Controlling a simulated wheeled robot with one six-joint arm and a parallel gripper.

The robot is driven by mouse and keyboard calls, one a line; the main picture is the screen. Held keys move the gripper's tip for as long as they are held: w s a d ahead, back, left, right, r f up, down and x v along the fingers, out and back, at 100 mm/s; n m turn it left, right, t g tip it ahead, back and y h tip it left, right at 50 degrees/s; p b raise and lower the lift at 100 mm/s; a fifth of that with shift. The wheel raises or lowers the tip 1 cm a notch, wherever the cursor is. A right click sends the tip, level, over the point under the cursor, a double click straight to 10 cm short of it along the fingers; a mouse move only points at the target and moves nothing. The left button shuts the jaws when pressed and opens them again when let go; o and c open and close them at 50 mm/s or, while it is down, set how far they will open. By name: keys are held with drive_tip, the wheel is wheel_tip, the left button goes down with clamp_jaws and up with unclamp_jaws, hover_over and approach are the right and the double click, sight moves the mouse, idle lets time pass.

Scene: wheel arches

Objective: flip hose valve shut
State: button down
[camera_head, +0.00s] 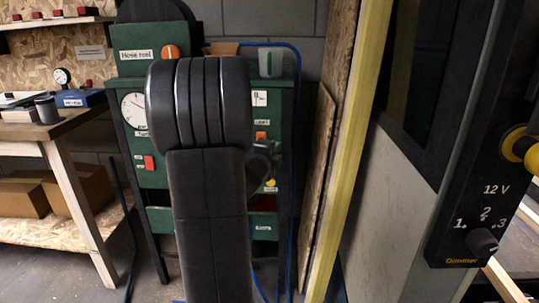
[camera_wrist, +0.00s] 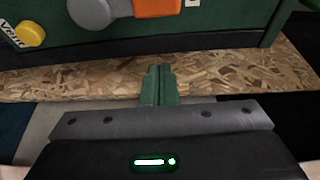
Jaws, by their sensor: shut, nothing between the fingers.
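My gripper (camera_wrist: 158,84) shows in the wrist view with its two green fingers together and nothing between them. It is in front of a wood-chip board ledge, below a dark green panel (camera_wrist: 225,22). On that panel are an orange block-like part (camera_wrist: 157,7) beside a round grey part (camera_wrist: 91,12), both cut off by the top edge. I cannot tell whether either is the hose valve. The fingers are apart from them. In the head view my arm covers much of the green stand (camera_head: 133,175), and the fingertips are hidden. An orange knob (camera_head: 170,52) is beside the "Hose reel" label (camera_head: 138,55).
A yellow knob (camera_wrist: 30,33) is at the wrist view's upper left. A gauge (camera_head: 133,109) and red switch (camera_head: 149,162) are on the stand's left. A wooden bench (camera_head: 60,128) is at left; a yellow post (camera_head: 357,150) and dimmer box (camera_head: 477,220) are at right.

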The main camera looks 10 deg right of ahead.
drive_tip(key=w, duration=0.2)
drive_tip(key=w+a, duration=0.1)
drive_tip(key=w, duration=0.1)
drive_tip(key=shift+w+a, duration=0.1)
drive_tip(key=shift+w, duration=0.3)
